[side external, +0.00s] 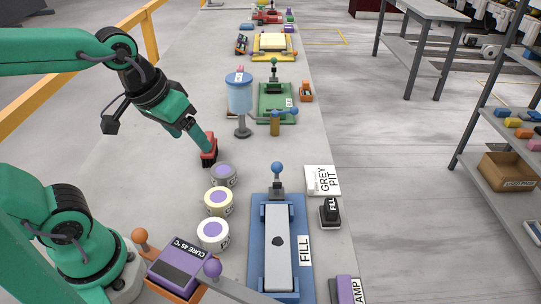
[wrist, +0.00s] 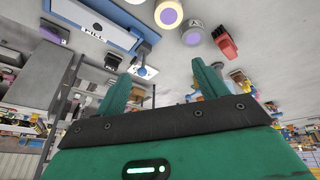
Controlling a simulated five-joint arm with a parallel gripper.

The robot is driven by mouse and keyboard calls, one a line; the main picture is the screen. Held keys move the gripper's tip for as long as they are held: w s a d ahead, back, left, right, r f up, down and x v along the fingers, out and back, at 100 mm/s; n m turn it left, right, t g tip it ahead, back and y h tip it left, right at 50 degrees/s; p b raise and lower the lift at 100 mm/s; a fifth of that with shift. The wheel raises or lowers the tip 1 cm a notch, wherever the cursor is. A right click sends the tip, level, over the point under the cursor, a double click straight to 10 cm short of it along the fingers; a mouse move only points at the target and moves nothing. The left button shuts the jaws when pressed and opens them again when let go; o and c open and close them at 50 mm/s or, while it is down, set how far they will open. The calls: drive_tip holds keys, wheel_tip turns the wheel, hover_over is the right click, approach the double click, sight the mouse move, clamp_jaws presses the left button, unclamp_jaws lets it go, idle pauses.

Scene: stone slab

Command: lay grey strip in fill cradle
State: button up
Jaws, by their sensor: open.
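A long pale grey strip (side external: 278,240) with a dark spot near its middle lies lengthwise in the blue fill cradle (side external: 257,250), labelled FILL, at the lower middle of the side view. The cradle also shows at the upper left of the wrist view (wrist: 128,38). My gripper (side external: 203,147) is up and left of the cradle, pointing down toward the slab. Its two green fingers (wrist: 160,85) are apart with nothing between them in the wrist view.
Several round pots (side external: 218,202) stand in a row left of the cradle. A purple pedal-like box (side external: 180,268) marked CURE is at lower left. A blue tank (side external: 239,95) stands beyond.

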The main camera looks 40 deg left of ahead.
drive_tip(key=shift+s+a+r+m+t, duration=0.15)
drive_tip(key=shift+s+a+m+t, duration=0.5)
drive_tip(key=shift+s+a, duration=0.65)
drive_tip(key=shift+c, duration=0.2)
